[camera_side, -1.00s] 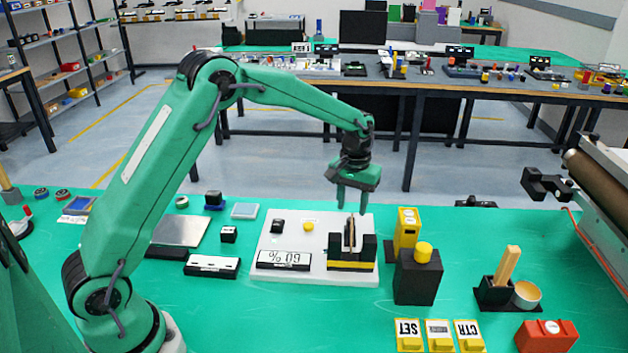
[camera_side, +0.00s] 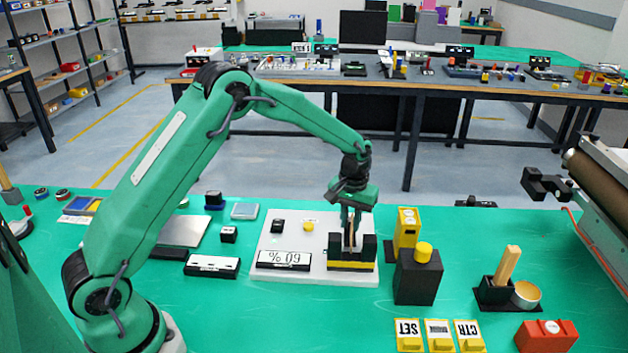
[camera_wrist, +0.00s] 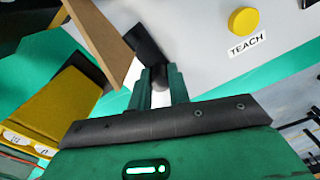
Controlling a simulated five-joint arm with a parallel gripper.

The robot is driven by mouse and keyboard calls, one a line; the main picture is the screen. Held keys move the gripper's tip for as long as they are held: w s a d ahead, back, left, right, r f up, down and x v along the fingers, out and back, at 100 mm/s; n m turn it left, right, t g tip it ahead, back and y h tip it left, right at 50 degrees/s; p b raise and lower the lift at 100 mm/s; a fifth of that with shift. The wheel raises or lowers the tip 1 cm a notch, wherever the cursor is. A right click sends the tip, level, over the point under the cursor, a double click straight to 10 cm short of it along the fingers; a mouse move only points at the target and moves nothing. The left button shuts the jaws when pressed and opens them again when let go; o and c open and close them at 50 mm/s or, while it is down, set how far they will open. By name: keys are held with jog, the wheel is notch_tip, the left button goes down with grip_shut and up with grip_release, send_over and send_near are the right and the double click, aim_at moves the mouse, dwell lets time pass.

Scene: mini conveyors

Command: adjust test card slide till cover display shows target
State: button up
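A white base (camera_side: 262,236) on the green bench carries a black holder (camera_side: 367,249) with a yellow stripe. A thin tan card (camera_side: 349,236) stands upright in the holder; the wrist view shows a tan plate (camera_wrist: 98,32) beside a dark piece (camera_wrist: 148,45). The display (camera_side: 284,259) at the base's front left reads about 60 %, upside down in the side view. My gripper (camera_side: 349,213) points down at the top of the holder. In the wrist view its fingertips (camera_wrist: 158,75) are close together around or in front of the dark piece; I cannot tell whether they touch it.
A yellow TEACH button (camera_wrist: 243,21) and a black knob (camera_side: 278,226) are on the base. A black block with a yellow button (camera_side: 424,252) and a yellow box (camera_side: 406,228) stand close right. SET and CTR cards (camera_side: 468,335) lie at the front.

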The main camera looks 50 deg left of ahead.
grip_shut()
jog(key=shift+w+a, duration=0.2)
jog(key=o, duration=0.7)
grip_release()
jog(key=shift+r, duration=0.15)
notch_tip(320, 180, up, 7)
jog(key=shift+r, duration=0.3)
